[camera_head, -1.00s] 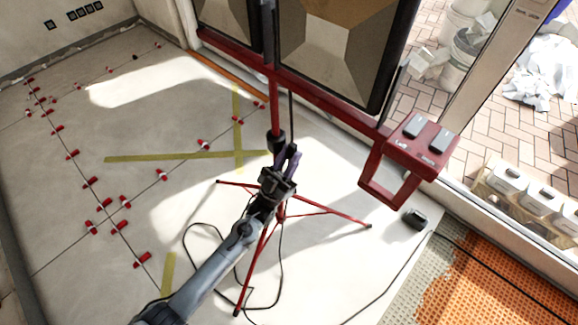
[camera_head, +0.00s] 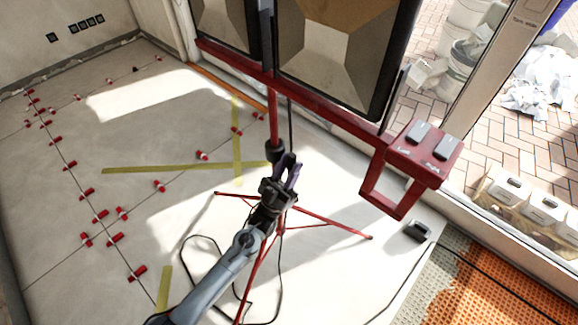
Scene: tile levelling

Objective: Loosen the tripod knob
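A red tripod stand (camera_head: 273,115) stands upright, its thin red legs (camera_head: 335,230) splayed on the floor. A dark collar (camera_head: 276,151) sits on its pole where the knob would be; the knob itself is too small to make out. My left gripper (camera_head: 288,168) reaches up from below, its two dark fingers just below and right of the collar. Whether they touch anything, or how wide they are apart, I cannot tell. The gripper and forearm hide part of the pole and leg hub. My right gripper is not in view.
A red-framed work light (camera_head: 330,108) hangs on the stand, with a red box (camera_head: 425,155) at its right end. A black cable (camera_head: 195,240) loops on the floor by the legs. Red tile-levelling pieces (camera_head: 115,239) dot the tiles at left. Orange matting (camera_head: 490,285) lies lower right.

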